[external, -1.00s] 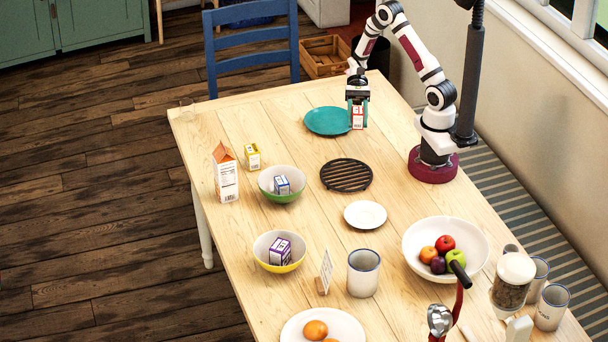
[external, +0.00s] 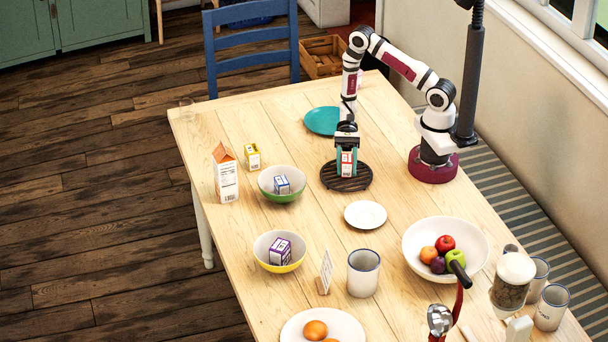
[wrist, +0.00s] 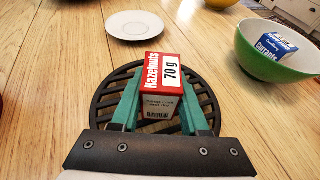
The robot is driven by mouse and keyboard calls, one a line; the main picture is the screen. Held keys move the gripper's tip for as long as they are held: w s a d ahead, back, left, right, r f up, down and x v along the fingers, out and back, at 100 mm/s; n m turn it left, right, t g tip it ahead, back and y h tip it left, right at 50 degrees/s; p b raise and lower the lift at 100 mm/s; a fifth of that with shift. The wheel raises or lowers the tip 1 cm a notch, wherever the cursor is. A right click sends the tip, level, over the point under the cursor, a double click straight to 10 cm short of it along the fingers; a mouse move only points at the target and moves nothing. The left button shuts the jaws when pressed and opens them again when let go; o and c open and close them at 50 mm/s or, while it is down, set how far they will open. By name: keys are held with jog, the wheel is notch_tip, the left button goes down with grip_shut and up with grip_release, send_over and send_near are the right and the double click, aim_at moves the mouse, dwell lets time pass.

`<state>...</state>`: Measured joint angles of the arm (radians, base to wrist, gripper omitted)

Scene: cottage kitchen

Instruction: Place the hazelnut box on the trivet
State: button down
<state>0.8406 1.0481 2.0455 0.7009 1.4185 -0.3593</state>
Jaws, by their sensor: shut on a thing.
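The hazelnut box (wrist: 162,88) is small, red and white, with "Hazelnuts 70 g" on it in the wrist view. My gripper (external: 347,160) is shut on it, with a green finger on each side. The box also shows between the fingers in the external view (external: 347,168). The trivet (external: 331,180) is a round, dark, slatted grid on the table; in the wrist view the trivet (wrist: 206,101) lies under and around the box. The box is upright over the trivet; I cannot tell whether its bottom touches the slats.
A teal plate (external: 320,120) lies behind the trivet and a white saucer (external: 365,224) in front of it. A green bowl (external: 281,197) with a currants box (external: 282,184) stands to the left. A fruit bowl (external: 410,238) stands at the front right.

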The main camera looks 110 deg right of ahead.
jog(key=shift+c, duration=2.1)
grip_release()
jog(key=shift+f, duration=0.1)
